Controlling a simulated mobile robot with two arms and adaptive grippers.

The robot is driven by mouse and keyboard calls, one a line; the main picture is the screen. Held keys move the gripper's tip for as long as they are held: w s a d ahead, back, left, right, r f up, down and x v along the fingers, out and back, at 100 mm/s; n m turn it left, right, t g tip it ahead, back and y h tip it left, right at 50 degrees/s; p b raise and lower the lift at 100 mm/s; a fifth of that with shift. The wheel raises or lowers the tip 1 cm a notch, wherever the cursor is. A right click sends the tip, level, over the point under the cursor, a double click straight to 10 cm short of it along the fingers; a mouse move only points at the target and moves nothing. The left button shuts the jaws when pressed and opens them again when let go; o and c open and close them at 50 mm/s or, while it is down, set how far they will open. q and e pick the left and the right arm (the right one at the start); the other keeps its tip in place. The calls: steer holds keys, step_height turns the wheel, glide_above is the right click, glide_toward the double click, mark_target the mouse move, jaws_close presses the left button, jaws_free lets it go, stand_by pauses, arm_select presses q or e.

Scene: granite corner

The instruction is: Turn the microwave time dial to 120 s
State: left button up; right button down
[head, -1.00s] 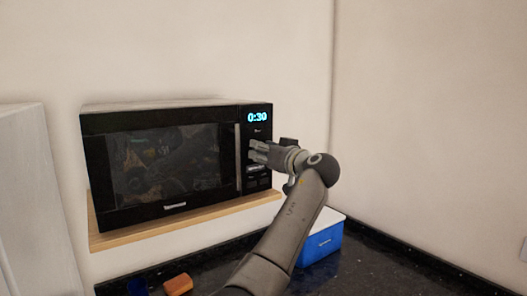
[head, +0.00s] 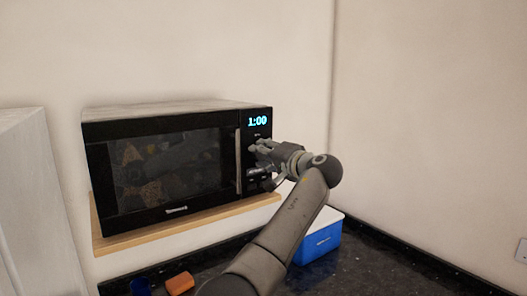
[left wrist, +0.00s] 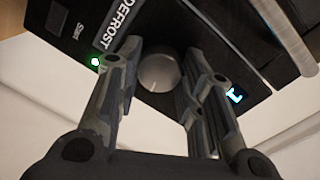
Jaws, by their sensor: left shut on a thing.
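The black microwave (head: 160,170) sits on a wooden shelf, with its door closed. Its lit display (head: 257,121) reads 1:00. My left gripper (head: 259,152) is at the control panel, just right of the door handle. In the left wrist view, the round grey time dial (left wrist: 159,72) is between the two fingers of my left gripper (left wrist: 160,62), which is shut on it. In the head view the fingers hide the dial. A green light (left wrist: 95,61) and the DEFROST label (left wrist: 116,30) show beside it. My right gripper is not in view.
The wooden shelf (head: 240,208) juts out under the microwave. A blue box with a white lid (head: 318,243) stands on the dark granite counter (head: 390,268), partly behind my arm. An orange block (head: 180,283) and a blue item (head: 140,286) lie at the front left.

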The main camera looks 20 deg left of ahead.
arm_select(q)
steer(key=shift+d+f+m+g+y+p, duration=0.15)
steer(key=shift+m+p, duration=0.4)
steer(key=shift+m, duration=1.45)
steer(key=shift+a+r+m+g+y+p, duration=0.15)
steer(key=shift+m+p, duration=0.35)
steer(key=shift+m, duration=1.5)
steer(key=shift+d+f, duration=0.1)
steer(key=shift+f, duration=0.05)
steer(key=o, duration=1)
steer(key=shift+d, duration=0.1)
steer(key=shift+o, duration=0.2)
steer(key=shift+w, duration=0.1)
steer(key=v, duration=1.2)
